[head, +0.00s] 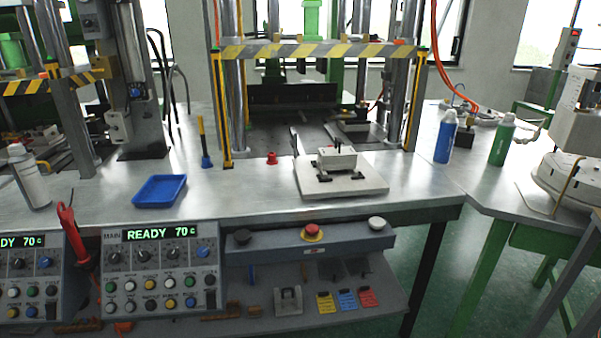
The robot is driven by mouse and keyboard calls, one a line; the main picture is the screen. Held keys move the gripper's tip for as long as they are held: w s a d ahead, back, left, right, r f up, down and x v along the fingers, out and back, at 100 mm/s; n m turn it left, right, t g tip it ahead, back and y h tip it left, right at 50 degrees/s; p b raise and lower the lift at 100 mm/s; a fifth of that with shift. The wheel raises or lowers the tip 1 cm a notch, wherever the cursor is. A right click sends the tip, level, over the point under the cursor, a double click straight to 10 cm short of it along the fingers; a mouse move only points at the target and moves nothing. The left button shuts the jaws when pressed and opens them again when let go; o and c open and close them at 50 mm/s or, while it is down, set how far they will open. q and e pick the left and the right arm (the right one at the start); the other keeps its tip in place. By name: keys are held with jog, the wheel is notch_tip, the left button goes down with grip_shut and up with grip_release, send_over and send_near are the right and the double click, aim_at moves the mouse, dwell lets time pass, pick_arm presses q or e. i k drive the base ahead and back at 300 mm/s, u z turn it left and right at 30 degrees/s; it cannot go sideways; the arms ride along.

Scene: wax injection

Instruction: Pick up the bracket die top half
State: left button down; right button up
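A pale block-shaped die (337,158) with a small dark fitting on top sits on a light square plate (360,182) on the metal table. Dark clamps or feet show at its front corners and side. Whether this die is the bracket die, and where its top half ends, I cannot tell. A grey metal piece with a raised handle-like shape (288,300) lies on the lower shelf; it is too small to identify surely. Neither of my grippers is in view.
A press frame with yellow-black striped bar (318,51) stands behind the die. A blue tray (160,189) lies to the left. Control panels (160,270) and a button bar (310,240) line the front. Blue (445,137) and green (501,140) bottles stand right.

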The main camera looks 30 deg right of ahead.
aim_at(344, 155)
jog(key=z, duration=0.05)
jog(key=i, duration=1.25)
jog(key=z, duration=0.55)
jog(key=i, duration=0.3)
jog(key=z, duration=0.2)
